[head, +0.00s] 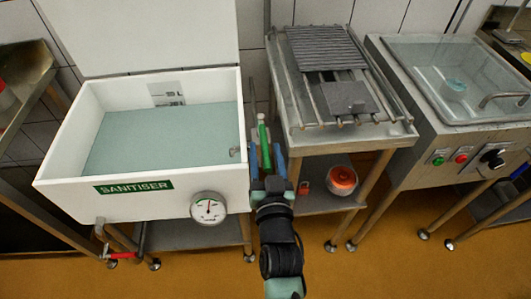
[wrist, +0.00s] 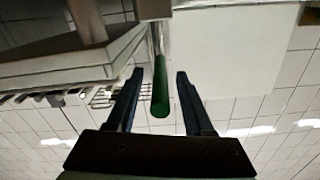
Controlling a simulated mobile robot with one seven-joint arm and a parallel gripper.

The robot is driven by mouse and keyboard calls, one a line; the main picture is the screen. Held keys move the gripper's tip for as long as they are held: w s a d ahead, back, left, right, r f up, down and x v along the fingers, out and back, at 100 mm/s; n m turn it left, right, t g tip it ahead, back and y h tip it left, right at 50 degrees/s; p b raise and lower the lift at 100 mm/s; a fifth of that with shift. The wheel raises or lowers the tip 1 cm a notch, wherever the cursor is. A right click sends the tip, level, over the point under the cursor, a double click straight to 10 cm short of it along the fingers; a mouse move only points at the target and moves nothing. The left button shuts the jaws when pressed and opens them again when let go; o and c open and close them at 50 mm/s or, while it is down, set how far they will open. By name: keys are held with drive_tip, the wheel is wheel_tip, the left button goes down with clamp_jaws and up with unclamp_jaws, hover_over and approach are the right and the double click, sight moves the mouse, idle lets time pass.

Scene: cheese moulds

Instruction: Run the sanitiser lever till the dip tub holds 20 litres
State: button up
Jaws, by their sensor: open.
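The white dip tub (head: 215,180) with a green SANITISER label stands at left in the head view, its lid up. Pale blue-green liquid (head: 150,140) lies in it. A round dial gauge (head: 208,208) is on its front; its needle points roughly upward, and the numbers are too small to read. A green-handled lever (head: 263,133) stands at the tub's right side. My gripper (head: 266,152) is open with its fingers on either side of the green handle. In the wrist view the handle (wrist: 160,88) lies between the fingers (wrist: 160,76), with gaps on both sides.
A red-handled drain tap (head: 120,255) is low at the tub's front left. A steel stand with a ridged rack (head: 325,47) is close on the right, with an orange-red item in a bowl (head: 342,180) on its shelf. A steel water bath (head: 455,125) stands further right.

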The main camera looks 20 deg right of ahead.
drive_tip(key=shift+w, duration=0.1)
clamp_jaws()
idle(1.4)
